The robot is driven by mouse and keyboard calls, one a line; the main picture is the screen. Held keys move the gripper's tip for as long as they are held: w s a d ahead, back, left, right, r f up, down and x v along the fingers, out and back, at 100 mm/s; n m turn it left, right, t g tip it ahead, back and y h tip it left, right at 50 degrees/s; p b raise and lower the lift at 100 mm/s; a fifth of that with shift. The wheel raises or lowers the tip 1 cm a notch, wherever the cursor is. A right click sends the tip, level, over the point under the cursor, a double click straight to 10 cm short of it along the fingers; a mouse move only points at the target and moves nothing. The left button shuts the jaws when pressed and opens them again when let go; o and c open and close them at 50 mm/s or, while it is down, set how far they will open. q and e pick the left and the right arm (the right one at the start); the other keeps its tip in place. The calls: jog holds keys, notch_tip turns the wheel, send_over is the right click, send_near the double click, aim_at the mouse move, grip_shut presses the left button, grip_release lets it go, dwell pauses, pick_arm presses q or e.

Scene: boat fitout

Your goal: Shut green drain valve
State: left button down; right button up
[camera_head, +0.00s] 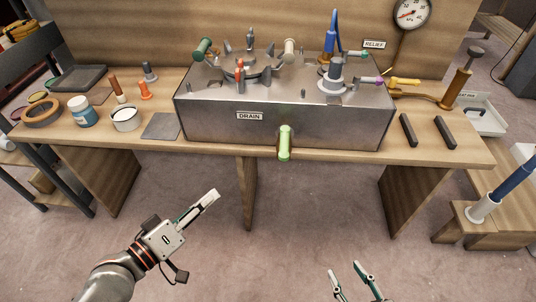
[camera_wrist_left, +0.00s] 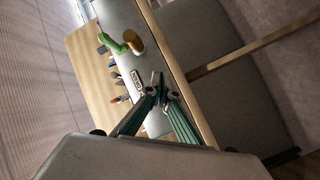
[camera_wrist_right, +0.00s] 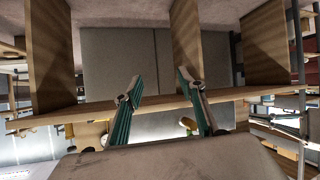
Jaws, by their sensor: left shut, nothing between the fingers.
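The green drain valve handle (camera_head: 284,143) hangs upright on the front face of the metal box (camera_head: 330,122), right of the DRAIN label (camera_head: 249,116). In the left wrist view the green handle (camera_wrist_left: 112,43) stands beside a brass-coloured fitting (camera_wrist_left: 134,40). My left gripper (camera_head: 215,194) is shut and empty, below and left of the handle, in front of the bench and apart from it. Its closed fingertips (camera_wrist_left: 157,78) show in the left wrist view. My right gripper (camera_head: 345,268) is open and empty, low in front of the bench; its spread fingers (camera_wrist_right: 161,82) show in the right wrist view.
The wooden bench (camera_head: 466,152) has its front edge just under the box. Other valves with green and purple handles stand on the box top. Two black bars (camera_head: 408,130) lie at the right, and jars and a grey pad (camera_head: 161,126) at the left. Floor in front is clear.

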aim_at(284, 144)
pick_arm(q)
notch_tip(284, 144, up, 5)
jog(key=w+d+n+h+b, duration=0.2)
jog(key=n+h+b, duration=0.2)
jog(key=n+b, duration=0.2)
jog(key=shift+r+n+h+b, duration=0.15)
jog(key=shift+n+h+b, duration=0.15)
jog(key=shift+n+b, duration=0.1)
pick_arm(e)
jog(key=shift+g+y, duration=0.3)
jog(key=f, duration=0.1)
jog(key=a+f, duration=0.1)
jog(key=f, duration=0.1)
jog(key=shift+s+a+f, duration=0.15)
jog(key=shift+s+f, duration=0.2)
jog(key=shift+s, duration=0.05)
pick_arm(q)
jog(key=shift+w+d, duration=0.1)
jog(key=shift+w, duration=0.05)
